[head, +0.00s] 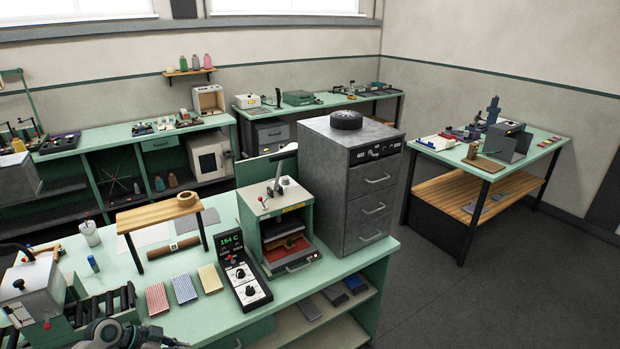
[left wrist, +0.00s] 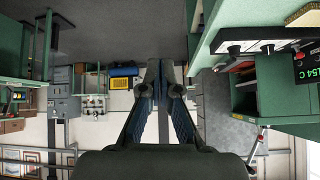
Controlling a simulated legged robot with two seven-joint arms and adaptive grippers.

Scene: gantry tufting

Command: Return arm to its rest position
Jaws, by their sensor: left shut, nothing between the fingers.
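My left gripper (left wrist: 163,72) shows in the left wrist view. Its two dark fingers are shut together with nothing between them, and they point out over open space. In the head view, a dark part of my arm (head: 112,334) shows at the bottom edge, low in front of the green bench (head: 335,262); the fingers cannot be made out there. My right gripper is in neither view.
The bench carries a controller with a green readout (head: 241,272), a lever press (head: 275,215), a wooden stand (head: 160,213) and a grey drawer cabinet (head: 340,180). The controller also shows in the left wrist view (left wrist: 303,62). Open floor (head: 460,300) lies to the right.

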